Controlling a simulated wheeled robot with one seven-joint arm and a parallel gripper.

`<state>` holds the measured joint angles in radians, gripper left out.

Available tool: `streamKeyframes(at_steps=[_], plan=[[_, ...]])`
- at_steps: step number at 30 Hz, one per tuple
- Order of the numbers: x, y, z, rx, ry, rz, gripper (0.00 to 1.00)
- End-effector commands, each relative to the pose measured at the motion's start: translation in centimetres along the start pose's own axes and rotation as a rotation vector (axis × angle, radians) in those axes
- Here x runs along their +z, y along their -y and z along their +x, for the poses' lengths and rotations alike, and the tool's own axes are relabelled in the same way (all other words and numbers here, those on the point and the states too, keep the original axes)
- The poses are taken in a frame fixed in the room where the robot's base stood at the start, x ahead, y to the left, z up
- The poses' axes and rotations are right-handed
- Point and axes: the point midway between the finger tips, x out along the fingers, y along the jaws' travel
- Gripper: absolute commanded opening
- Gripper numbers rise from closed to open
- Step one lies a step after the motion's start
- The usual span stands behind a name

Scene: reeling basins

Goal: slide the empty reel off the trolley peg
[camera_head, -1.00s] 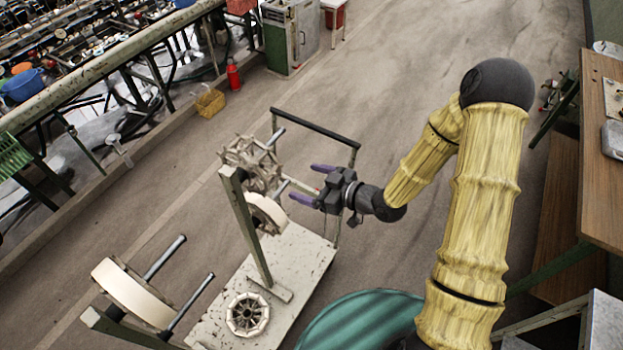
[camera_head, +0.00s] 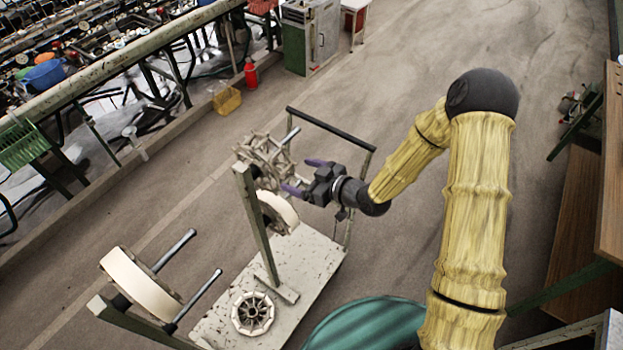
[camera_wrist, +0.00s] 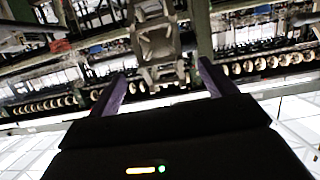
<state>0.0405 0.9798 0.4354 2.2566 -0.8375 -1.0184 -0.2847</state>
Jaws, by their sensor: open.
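The empty reel (camera_head: 265,160), a pale open-framed spoked wheel, hangs on an upper peg (camera_head: 290,136) of the trolley's green post (camera_head: 256,225). The peg's end sticks out past it. My gripper (camera_head: 300,176) is open, its two purple fingers pointing at the reel from the right. In the wrist view, the reel's frame (camera_wrist: 155,40) stands ahead, between and beyond the fingers (camera_wrist: 161,80). Nothing is between the fingertips; whether one touches the rim is unclear. The trolley deck (camera_head: 315,255) is below.
A solid cream reel (camera_head: 280,210) hangs just below the empty one. A small spoked reel (camera_head: 252,313) lies on the deck. A black handle bar (camera_head: 330,129) rises behind. A green round basin (camera_head: 365,320) is at the front.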

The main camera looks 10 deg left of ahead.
Motion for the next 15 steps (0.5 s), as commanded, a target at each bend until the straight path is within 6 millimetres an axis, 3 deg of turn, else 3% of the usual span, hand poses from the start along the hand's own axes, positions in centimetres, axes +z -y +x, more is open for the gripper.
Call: streamKeyframes(at_steps=[15], plan=[[0.2, 0.0, 4.8, 0.0, -0.001, 0.0, 0.84]])
